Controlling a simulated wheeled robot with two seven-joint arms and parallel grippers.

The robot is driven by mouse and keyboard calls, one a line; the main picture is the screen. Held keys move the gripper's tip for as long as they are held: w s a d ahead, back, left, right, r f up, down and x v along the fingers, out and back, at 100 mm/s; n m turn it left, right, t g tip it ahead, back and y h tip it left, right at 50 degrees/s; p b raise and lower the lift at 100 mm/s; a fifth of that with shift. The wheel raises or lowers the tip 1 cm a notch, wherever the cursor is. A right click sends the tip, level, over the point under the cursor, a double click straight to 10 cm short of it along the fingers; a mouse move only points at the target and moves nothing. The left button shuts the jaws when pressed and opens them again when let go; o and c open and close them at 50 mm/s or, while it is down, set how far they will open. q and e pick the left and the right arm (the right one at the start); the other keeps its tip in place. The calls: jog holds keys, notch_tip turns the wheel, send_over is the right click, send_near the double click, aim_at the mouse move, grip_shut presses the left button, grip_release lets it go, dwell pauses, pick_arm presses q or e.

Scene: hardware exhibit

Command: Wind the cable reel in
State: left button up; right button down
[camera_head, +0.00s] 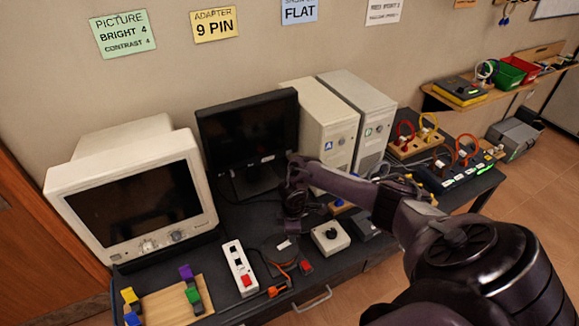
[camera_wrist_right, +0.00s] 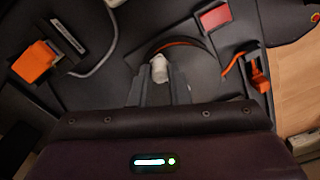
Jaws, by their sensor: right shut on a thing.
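The cable reel (camera_head: 270,250) is a low dark disc with orange cable round it, on the dark bench top in front of the black monitor. In the right wrist view, its dark face and an arc of orange cable (camera_wrist_right: 180,42) show beyond my fingers. My right gripper (camera_head: 293,228) points down over the reel; in the wrist view the gripper (camera_wrist_right: 160,80) is shut on a small whitish knob (camera_wrist_right: 159,66) at the reel. The fingers hide part of the reel. An orange plug (camera_head: 277,290) lies near the bench's front edge. My left gripper is out of view.
A white switch box (camera_head: 239,268) stands left of the reel; a beige dial box (camera_head: 330,238) stands right. A red block (camera_head: 306,267) lies close in front. The black monitor (camera_head: 250,140) is behind my gripper. A wooden board with coloured blocks (camera_head: 165,302) is at left.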

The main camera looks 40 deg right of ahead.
jog(key=m, duration=0.1)
jog(key=s+m, duration=0.1)
jog(key=shift+a+m, duration=0.1)
jog(key=shift+m, duration=0.2)
jog(key=shift+s+a+m, duration=0.1)
jog(key=shift+s+m, duration=0.1)
jog(key=shift+m, duration=0.5)
jog(key=shift+s+a+m, duration=0.1)
jog(key=shift+s+m, duration=0.1)
jog(key=shift+m, duration=0.5)
jog(key=c, duration=1.4)
grip_release()
jog(key=shift+s, duration=0.1)
jog(key=shift+o, duration=0.2)
notch_tip(320, 180, up, 8)
jog(key=shift+b, duration=0.35)
jog(key=shift+f, duration=0.1)
